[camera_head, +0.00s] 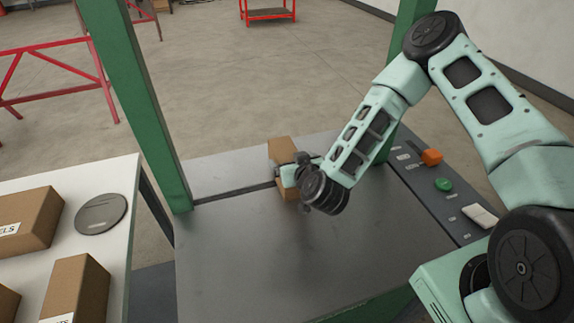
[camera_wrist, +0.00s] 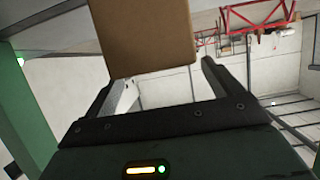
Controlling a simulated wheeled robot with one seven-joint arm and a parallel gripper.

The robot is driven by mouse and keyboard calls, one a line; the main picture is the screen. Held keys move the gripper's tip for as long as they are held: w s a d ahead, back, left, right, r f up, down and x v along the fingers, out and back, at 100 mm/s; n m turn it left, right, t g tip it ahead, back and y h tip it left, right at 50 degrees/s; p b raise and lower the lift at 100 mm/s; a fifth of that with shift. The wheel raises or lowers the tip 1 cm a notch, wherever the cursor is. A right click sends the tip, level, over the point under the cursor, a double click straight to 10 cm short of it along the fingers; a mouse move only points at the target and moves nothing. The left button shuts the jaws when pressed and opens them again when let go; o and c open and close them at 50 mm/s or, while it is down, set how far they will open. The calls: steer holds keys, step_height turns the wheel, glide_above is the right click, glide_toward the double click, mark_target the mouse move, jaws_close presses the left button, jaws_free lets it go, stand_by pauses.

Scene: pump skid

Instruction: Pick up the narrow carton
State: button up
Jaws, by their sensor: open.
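A narrow brown carton (camera_head: 283,151) stands on the grey metal top of the machine, near its far edge. My gripper (camera_head: 288,176) is at the carton and partly covers it in the head view. In the wrist view the carton (camera_wrist: 150,40) fills the upper middle, above and between the two fingers of my gripper (camera_wrist: 158,80). The fingers are apart. I cannot tell whether either finger touches the carton. The carton's lower part is partly hidden by my wrist in the head view.
The grey machine top (camera_head: 260,260) is clear in front. Green posts (camera_head: 140,100) rise at its left and right. A control strip with a green button (camera_head: 443,184) and an orange block (camera_head: 432,157) runs along the right. A white table (camera_head: 95,183) with several cartons stands left.

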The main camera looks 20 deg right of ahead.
mark_target(287, 154)
steer(key=shift+p+x, duration=0.35)
steer(key=shift+x, duration=1.2)
steer(key=shift+c, duration=0.3)
steer(key=c, duration=1.5)
steer(key=shift+r, duration=0.1)
steer(key=c, duration=0.3)
steer(key=shift+r, duration=0.1)
